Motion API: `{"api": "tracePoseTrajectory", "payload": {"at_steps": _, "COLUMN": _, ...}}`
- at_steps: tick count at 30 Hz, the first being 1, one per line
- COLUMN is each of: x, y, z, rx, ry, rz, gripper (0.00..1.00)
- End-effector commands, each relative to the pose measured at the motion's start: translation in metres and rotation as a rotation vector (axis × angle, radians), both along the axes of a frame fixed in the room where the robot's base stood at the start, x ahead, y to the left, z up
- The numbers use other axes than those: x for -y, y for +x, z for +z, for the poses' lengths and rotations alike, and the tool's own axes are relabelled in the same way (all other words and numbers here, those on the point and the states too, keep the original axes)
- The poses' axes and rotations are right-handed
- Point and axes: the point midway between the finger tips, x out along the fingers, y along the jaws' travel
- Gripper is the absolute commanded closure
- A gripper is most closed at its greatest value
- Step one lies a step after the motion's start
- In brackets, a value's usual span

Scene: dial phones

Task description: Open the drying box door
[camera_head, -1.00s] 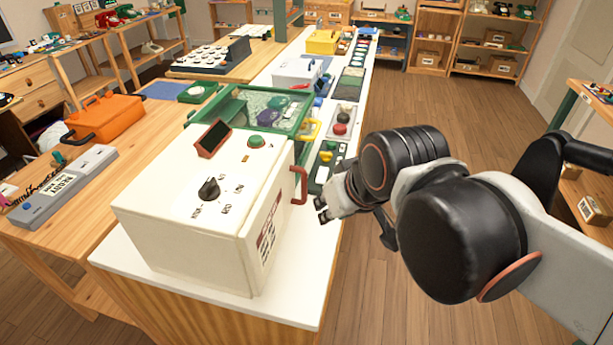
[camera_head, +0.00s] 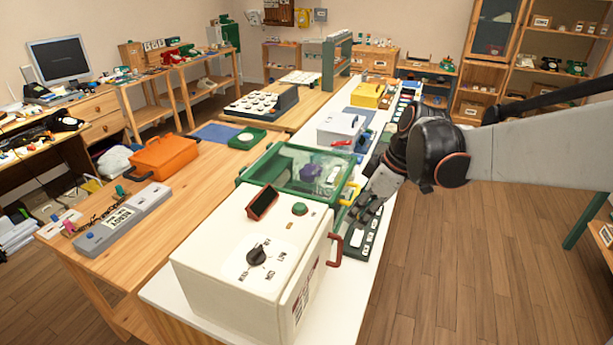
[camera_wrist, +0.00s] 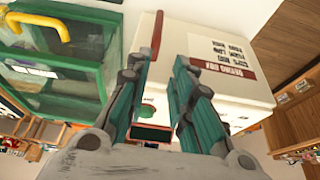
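The drying box (camera_head: 215,262) is a white box with a black dial, a small dark screen and a green button on top. Its labelled door face is on the right side and looks closed. A red handle (camera_head: 335,250) stands out from the far edge of that face. The wrist view shows the "Drying Box" label (camera_wrist: 232,62) and the red handle (camera_wrist: 157,36). My gripper (camera_head: 357,222) is beyond and to the right of the handle, apart from it. In the wrist view my gripper (camera_wrist: 162,62) has its teal fingers spread, with nothing held between them.
A green clear-lidded box (camera_head: 290,165) with a yellow handle stands just behind the drying box, close to my gripper. A dark tray (camera_head: 362,245) lies on the white counter beside it. A wooden table (camera_head: 190,215) is on the left. Open floor (camera_head: 460,265) is on the right.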

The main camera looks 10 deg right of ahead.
Motion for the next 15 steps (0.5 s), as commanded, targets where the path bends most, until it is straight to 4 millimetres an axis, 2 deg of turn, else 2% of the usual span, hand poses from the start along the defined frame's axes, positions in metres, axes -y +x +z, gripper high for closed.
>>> {"api": "tracePoseTrajectory", "payload": {"at_steps": 3, "x": 0.015, "y": 0.003, "z": -0.002, "rx": 0.006, "ry": 0.002, "rz": 0.119, "gripper": 0.79}}
{"api": "tracePoseTrajectory", "payload": {"at_steps": 6, "x": 0.02, "y": 0.003, "z": -0.006, "rx": 0.013, "ry": 0.005, "rz": 0.18, "gripper": 0.79}}
{"api": "tracePoseTrajectory", "payload": {"at_steps": 11, "x": 0.019, "y": 0.004, "z": -0.017, "rx": 0.015, "ry": 0.004, "rz": 0.205, "gripper": 0.79}}
{"api": "tracePoseTrajectory", "payload": {"at_steps": 15, "x": 0.011, "y": 0.007, "z": -0.037, "rx": 0.015, "ry": 0.005, "rz": 0.204, "gripper": 0.79}}
